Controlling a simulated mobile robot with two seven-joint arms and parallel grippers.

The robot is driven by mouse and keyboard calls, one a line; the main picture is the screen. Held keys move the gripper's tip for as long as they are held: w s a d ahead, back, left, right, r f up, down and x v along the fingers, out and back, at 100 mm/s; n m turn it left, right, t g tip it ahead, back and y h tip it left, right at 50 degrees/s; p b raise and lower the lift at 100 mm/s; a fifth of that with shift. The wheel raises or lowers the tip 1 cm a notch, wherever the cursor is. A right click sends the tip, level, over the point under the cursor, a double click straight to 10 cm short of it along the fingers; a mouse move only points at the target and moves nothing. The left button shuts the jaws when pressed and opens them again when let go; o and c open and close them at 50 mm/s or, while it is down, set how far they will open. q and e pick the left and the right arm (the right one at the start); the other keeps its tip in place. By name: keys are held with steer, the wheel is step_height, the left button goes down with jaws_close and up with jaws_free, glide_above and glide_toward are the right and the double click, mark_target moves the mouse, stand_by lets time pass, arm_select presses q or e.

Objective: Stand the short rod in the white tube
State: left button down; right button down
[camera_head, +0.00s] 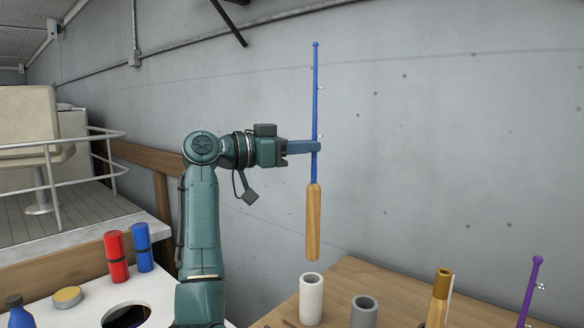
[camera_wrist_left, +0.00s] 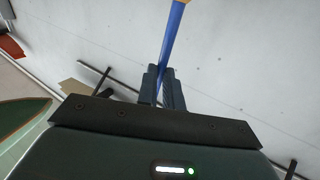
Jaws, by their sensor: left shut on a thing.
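My left gripper (camera_head: 312,147) is shut on a blue rod (camera_head: 316,95) with a wooden handle (camera_head: 313,222). The rod hangs nearly upright, handle down, in the air. In the left wrist view the blue shaft (camera_wrist_left: 172,42) passes between the fingers (camera_wrist_left: 164,88). The white tube (camera_head: 311,302) stands upright on the wooden table, open at the top. In the head view the handle's lower end is just above the white tube's rim, apart from it. My right gripper is out of view.
A grey tube (camera_head: 364,312) stands right of the white one. Further right are a gold-topped wooden piece (camera_head: 438,298) and a purple rod (camera_head: 532,290). Red (camera_head: 117,257) and blue (camera_head: 142,247) cylinders stand on a white surface at left. A concrete wall is behind.

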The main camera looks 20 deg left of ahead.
mark_target(313, 203)
arm_select(q)
steer(key=shift+r, duration=0.15)
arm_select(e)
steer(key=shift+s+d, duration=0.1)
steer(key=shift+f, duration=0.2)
arm_select(q)
step_height(313, 203, down, 4)
steer(key=p, duration=0.7)
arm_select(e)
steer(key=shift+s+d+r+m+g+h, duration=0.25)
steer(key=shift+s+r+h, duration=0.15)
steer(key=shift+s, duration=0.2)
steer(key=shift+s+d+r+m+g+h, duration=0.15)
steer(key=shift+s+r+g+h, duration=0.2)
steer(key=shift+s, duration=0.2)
